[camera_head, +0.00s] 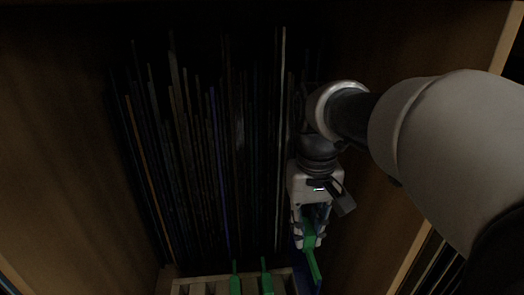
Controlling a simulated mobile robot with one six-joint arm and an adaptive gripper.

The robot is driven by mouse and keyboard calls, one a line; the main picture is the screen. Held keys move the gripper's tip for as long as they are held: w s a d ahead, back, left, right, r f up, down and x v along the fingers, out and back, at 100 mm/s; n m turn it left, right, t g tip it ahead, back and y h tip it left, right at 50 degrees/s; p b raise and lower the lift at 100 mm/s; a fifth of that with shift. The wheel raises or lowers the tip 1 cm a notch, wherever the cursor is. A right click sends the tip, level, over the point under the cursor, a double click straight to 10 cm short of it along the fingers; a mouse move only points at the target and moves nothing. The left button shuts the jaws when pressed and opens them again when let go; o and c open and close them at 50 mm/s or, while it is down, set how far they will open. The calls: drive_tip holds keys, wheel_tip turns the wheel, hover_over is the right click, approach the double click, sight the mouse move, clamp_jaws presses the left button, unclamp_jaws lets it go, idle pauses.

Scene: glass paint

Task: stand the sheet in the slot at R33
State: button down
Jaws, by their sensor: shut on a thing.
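My gripper (309,238) points down at the right side of the cabinet, to the right of the standing sheets. It is shut on a thin piece seen almost edge-on. A green strip (313,264) shows at and below the fingers, and a dark blue sheet (304,279) shows just below them. The held sheet's outline is mostly hidden by my gripper and the shadow. A pale slotted rack (196,287) lies at the bottom edge of the view. I cannot read any slot label, so R33 cannot be told apart.
Several thin dark sheets (205,150) stand close together in the cabinet; a pale one (281,130) is near my gripper. Two green uprights (236,279) (266,278) rise at the rack. Wooden walls (60,170) (375,215) close off both sides. The right wall is near my arm.

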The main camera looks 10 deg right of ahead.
sight(302, 262)
wheel_tip(302, 262, down, 17)
drive_tip(key=b, duration=0.9)
drive_tip(key=shift+f, duration=0.45)
idle(0.4)
drive_tip(key=c, duration=1.4)
unclamp_jaws()
drive_tip(key=shift+o, duration=0.2)
drive_tip(key=o, duration=0.5)
wheel_tip(302, 262, up, 7)
drive_tip(key=p, duration=0.5)
